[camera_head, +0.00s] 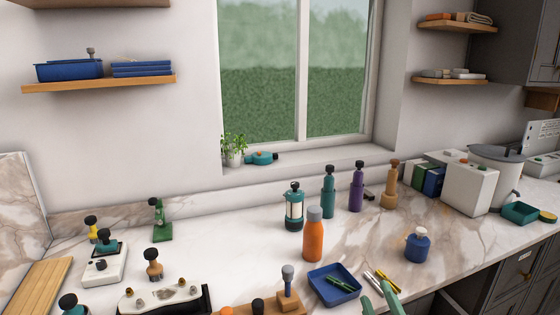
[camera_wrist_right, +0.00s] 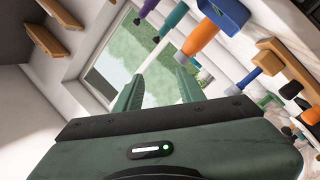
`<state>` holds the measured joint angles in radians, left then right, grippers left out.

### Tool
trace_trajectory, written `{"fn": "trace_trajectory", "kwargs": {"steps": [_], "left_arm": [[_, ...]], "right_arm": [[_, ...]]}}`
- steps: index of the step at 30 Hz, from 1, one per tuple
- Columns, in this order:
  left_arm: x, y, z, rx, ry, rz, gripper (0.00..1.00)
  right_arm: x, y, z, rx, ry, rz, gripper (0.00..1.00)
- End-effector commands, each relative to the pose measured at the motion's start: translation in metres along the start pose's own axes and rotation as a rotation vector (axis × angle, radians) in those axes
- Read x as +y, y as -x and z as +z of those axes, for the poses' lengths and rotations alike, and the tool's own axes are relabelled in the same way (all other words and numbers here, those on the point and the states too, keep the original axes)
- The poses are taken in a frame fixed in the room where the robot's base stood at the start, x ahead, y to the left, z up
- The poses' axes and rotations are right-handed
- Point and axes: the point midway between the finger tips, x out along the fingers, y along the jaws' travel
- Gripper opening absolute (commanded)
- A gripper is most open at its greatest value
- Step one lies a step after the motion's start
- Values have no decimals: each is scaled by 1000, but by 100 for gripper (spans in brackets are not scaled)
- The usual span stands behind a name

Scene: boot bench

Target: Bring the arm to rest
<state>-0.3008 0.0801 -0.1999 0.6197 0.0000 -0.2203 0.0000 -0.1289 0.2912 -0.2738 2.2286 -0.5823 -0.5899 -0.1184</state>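My right gripper (camera_head: 378,299) shows at the bottom edge of the head view, low and right of centre, with two green fingertips. In the right wrist view the gripper's green fingers (camera_wrist_right: 160,82) stand apart with nothing held between them. The wrist view is tilted, and the window lies beyond the fingers. In the head view the fingers are just right of a blue tray (camera_head: 318,273) and close to small metallic and yellow cylinders (camera_head: 383,281); whether they touch cannot be told. My left gripper is not in view.
An orange bottle (camera_head: 313,238) stands behind the tray, and a blue jar (camera_head: 417,246) to its right. Teal, purple and tan bottles line the back of the marble counter (camera_head: 225,255). A white machine (camera_head: 460,182) stands at right. The counter's front edge runs at lower right.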

Motion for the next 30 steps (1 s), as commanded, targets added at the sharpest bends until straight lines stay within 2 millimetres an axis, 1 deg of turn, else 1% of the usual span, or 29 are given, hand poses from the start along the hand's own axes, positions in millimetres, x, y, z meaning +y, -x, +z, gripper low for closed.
{"fn": "trace_trajectory", "kwargs": {"steps": [1,2,3,5,6,8,9,11,12,14,18,20,21,24,26,30], "left_arm": [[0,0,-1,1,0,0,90],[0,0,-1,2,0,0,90],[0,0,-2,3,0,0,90],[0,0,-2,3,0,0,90],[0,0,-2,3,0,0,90],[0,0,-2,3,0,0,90],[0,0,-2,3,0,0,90],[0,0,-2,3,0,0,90],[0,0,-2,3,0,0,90],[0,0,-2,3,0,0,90],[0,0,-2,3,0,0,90],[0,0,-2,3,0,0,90],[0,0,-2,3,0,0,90],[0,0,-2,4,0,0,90],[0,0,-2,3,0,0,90],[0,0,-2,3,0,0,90]], "right_arm": [[-18,17,31,-129,-93,-61,39],[-28,28,48,-207,-145,-98,39],[-44,46,69,-307,-210,-148,39],[-65,73,94,-445,-294,-221,39],[-79,92,108,-528,-341,-268,39],[-96,119,122,-635,-400,-329,39],[-106,136,129,-698,-432,-368,39],[-119,160,137,-780,-473,-419,39],[-126,175,141,-831,-497,-452,39],[-136,197,145,-901,-528,-498,39],[-154,245,148,-1044,-586,-598,39],[-160,265,148,-1100,-607,-639,39],[-164,278,147,-1138,-620,-667,39],[-185,268,165,-1141,-612,-668,39],[-198,265,175,-1146,-609,-671,39],[-230,260,201,-1160,-604,-680,39]]}}
